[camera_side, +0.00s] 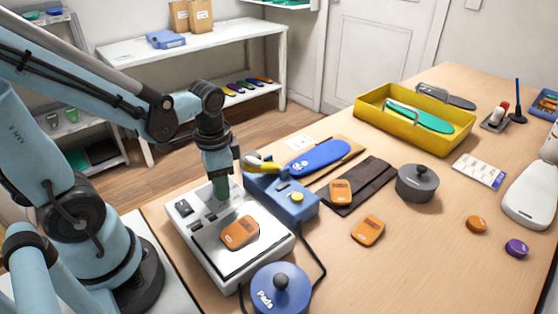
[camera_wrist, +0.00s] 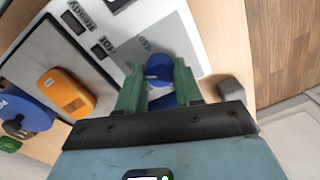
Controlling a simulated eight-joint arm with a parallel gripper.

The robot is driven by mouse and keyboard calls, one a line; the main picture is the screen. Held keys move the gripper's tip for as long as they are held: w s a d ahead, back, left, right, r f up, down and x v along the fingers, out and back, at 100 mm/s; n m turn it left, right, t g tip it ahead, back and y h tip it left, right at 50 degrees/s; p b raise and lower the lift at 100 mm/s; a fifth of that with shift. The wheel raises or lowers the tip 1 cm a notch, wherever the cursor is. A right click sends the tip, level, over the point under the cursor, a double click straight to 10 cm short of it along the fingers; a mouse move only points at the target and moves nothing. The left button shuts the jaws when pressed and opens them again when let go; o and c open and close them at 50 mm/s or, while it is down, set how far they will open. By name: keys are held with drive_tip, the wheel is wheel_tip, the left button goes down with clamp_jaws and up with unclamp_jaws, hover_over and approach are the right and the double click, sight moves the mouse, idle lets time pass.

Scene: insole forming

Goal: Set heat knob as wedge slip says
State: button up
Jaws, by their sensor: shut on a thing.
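The white heater unit (camera_side: 255,265) stands at the front left of the table. My gripper (camera_side: 221,190) reaches straight down over its back right part. In the wrist view my gripper's green fingers (camera_wrist: 158,90) are closed around the blue heat knob (camera_wrist: 158,66), one on each side. A grey dial plate (camera_wrist: 152,42) with a printed number that looks like 140 lies beside the knob; the fingers hide much of it. An orange wedge (camera_side: 240,233) lies on the unit's flat plate, and it also shows in the wrist view (camera_wrist: 67,93). I cannot tell which paper is the wedge slip.
A blue round pad pot (camera_side: 276,290) is in front. Two more orange pieces (camera_side: 368,230) (camera_side: 341,192), a grey lidded pot (camera_side: 417,183) and a yellow tray (camera_side: 415,118) lie further right.

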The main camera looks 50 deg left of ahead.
drive_tip(key=o, duration=1)
drive_tip(key=shift+o, duration=0.2)
drive_tip(key=shift+r, duration=0.1)
wheel_tip(320, 180, up, 12)
drive_tip(key=shift+s+d, duration=0.15)
drive_tip(key=shift+d, duration=0.1)
drive_tip(key=w+d+f+n+t, duration=0.3)
drive_tip(key=w+t, duration=0.1)
drive_tip(key=t, duration=0.3)
drive_tip(key=shift+w+d+f+n+h, duration=0.2)
drive_tip(key=shift+w+n+h, duration=0.1)
drive_tip(key=shift+n, duration=0.1)
